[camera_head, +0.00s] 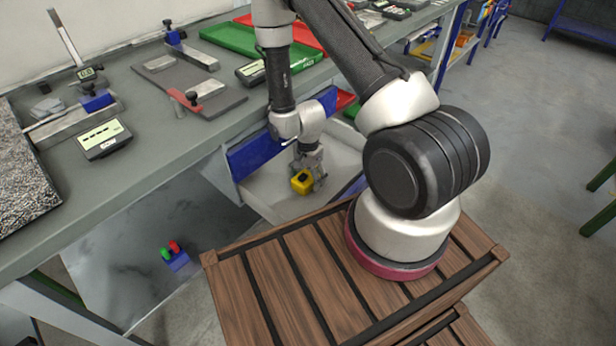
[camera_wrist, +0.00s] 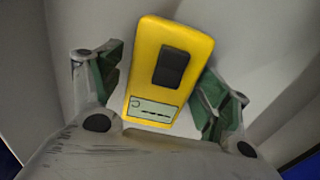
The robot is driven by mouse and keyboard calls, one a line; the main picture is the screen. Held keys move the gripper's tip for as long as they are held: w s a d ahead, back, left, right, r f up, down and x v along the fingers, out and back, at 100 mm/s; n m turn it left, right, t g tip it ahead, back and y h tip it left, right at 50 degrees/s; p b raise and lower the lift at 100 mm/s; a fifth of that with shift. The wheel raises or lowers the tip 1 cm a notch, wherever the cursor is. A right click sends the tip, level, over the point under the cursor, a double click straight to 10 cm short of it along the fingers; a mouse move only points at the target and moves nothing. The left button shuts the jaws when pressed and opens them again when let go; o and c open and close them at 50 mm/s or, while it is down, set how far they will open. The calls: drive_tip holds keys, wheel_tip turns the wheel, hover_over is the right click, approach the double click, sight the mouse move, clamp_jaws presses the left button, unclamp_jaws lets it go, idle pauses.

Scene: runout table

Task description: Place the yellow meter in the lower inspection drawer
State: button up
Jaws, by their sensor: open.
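The yellow meter (camera_head: 301,182) is inside the open drawer (camera_head: 262,193) under the bench. In the wrist view the meter (camera_wrist: 167,72) has a dark panel and a small pale display, and it lies between the two green-padded fingers. My gripper (camera_head: 306,170) reaches down into the drawer at the meter. The drawer has pale inner walls and a blue front edge. I cannot tell whether the meter rests fully on the drawer floor.
The grey bench (camera_head: 190,125) above holds a digital meter (camera_head: 103,139), a dark plate with clamps (camera_head: 190,84), and green and red trays (camera_head: 240,40). A small blue block with red and green knobs (camera_head: 176,259) sits on a lower surface. Free floor shows at right.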

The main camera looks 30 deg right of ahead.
sight(308, 175)
wheel_tip(308, 175, up, 8)
drive_tip(key=shift+f, duration=0.15)
idle(0.6)
